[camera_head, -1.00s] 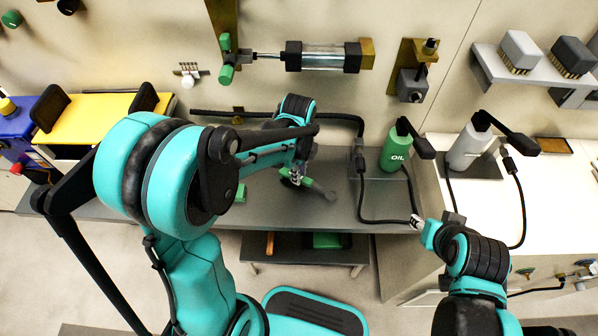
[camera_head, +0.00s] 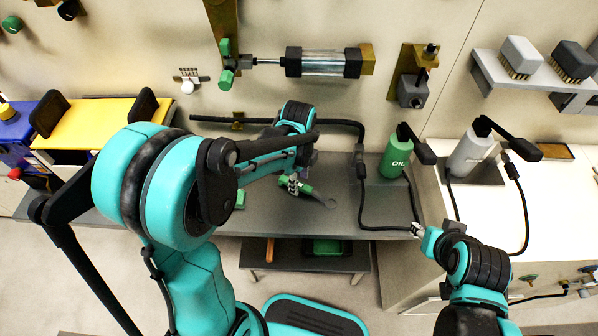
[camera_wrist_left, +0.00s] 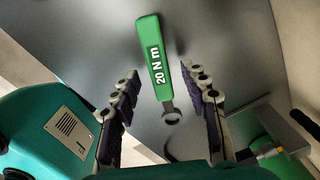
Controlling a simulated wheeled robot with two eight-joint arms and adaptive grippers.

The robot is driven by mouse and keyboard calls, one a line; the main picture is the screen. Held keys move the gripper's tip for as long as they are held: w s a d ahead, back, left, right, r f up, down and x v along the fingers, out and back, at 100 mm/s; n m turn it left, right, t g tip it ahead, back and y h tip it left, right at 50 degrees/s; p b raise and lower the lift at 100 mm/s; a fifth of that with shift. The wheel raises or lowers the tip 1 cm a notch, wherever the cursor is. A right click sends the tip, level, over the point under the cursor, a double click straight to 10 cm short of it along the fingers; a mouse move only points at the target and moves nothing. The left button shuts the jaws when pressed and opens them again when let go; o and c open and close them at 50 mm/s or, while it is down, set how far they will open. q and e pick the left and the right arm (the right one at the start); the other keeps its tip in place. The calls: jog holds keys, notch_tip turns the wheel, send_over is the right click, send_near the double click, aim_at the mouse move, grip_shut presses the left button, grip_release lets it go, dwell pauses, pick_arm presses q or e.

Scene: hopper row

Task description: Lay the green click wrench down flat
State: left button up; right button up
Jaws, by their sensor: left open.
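The click wrench has a green handle marked "20 N m" and a grey ring end. In the left wrist view the wrench (camera_wrist_left: 155,65) shows between the fingers, handle at the top, ring toward me. In the head view the wrench (camera_head: 308,189) is over the grey bench, ring to the lower right. A dark shadow shows near the ring; I cannot tell whether the whole wrench touches the bench. My left gripper (camera_wrist_left: 165,113) is open, its fingers apart on both sides of the wrench; it also shows in the head view (camera_head: 293,183), partly hidden by its wrist. My right gripper (camera_head: 417,229) is by the bench's right front corner.
The grey bench (camera_head: 275,215) has clear room right of the wrench. A black hose (camera_head: 362,200) and a green oil bottle (camera_head: 396,155) stand farther right. A small green block (camera_head: 240,199) is left of the gripper. A cylinder (camera_head: 322,62) is fixed on the wall.

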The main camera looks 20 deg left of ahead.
pick_arm(q)
notch_tip(320, 180, up, 12)
jog(key=shift+f, duration=0.2)
dwell(0.8)
jog(key=s+a+n+t, duration=0.1)
jog(key=s+n+t, duration=0.6)
jog(key=n, duration=1.2)
jog(key=shift+s+a+f, duration=0.35)
jog(key=shift+s+a, duration=0.05)
jog(key=shift+s, duration=1.8)
